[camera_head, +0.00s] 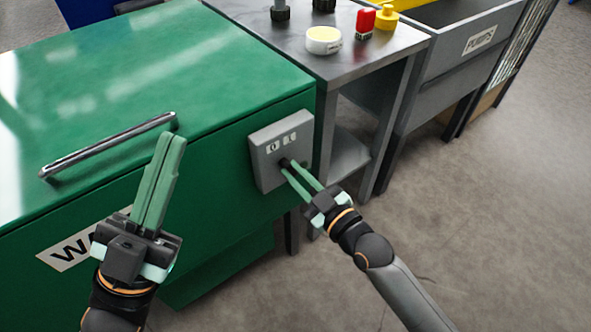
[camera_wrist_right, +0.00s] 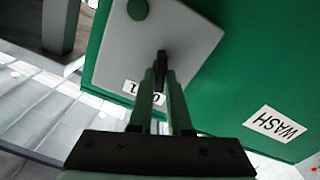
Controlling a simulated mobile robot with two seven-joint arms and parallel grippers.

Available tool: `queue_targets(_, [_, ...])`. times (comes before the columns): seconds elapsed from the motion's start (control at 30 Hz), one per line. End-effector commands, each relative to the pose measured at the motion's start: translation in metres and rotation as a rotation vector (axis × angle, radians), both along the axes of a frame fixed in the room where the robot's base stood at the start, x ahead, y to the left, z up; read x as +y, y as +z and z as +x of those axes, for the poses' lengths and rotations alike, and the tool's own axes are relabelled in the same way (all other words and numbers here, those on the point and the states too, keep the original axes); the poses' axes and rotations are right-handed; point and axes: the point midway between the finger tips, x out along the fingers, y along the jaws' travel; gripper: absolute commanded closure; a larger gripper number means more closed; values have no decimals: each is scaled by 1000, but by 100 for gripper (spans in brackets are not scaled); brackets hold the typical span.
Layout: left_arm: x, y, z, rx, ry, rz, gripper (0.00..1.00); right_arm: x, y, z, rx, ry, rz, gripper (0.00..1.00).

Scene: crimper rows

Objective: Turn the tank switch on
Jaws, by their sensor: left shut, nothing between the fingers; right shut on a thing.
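The green wash tank (camera_head: 215,75) fills the left of the head view. A grey switch box (camera_head: 265,158) is fixed to its front, with two small white labels above a dark switch knob (camera_head: 285,163). The knob also shows in the right wrist view (camera_wrist_right: 162,58), between my fingertips. My right gripper (camera_head: 289,168) is shut on the knob. A green round button (camera_wrist_right: 137,9) is on the same box in the right wrist view. My left gripper (camera_head: 172,140) is shut and empty, raised in front of the tank near its lid handle.
A metal handle (camera_head: 108,146) lies along the tank lid. A grey table (camera_head: 270,28) to the right holds a round white-and-yellow tub (camera_head: 323,41), a red block (camera_head: 365,22) and a yellow item (camera_head: 386,17). The floor at right is clear.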

Motion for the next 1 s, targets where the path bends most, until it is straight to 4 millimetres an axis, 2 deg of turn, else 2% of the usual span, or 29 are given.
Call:
queue_targets(0.03, [0, 7, 0, -4, 4, 5, 100, -1, 3, 0, 22, 1, 28, 100])
queue_targets(0.27, [3, 24, 0, -13, 26, 10, 100, -1, 4, 1, 144, 0, 196, 100])
queue_targets(0.33, [7, -10, 25, 149, 63, 7, 100, -1, 4, 1, 183, 0, 250, 100])
queue_targets(0.4, [9, -28, 38, 243, 79, 7, 100, -2, 3, 1, 222, 0, 304, 100])
queue_targets(0.6, [14, -72, 59, 447, 113, 9, 100, -2, 2, 2, 330, -1, 455, 100])
queue_targets(0.8, [16, -102, 67, 572, 131, 12, 100, -3, 2, 2, 422, -1, 582, 100])
queue_targets(1.0, [17, -118, 70, 641, 140, 14, 100, -3, 1, 3, 487, 0, 674, 100])
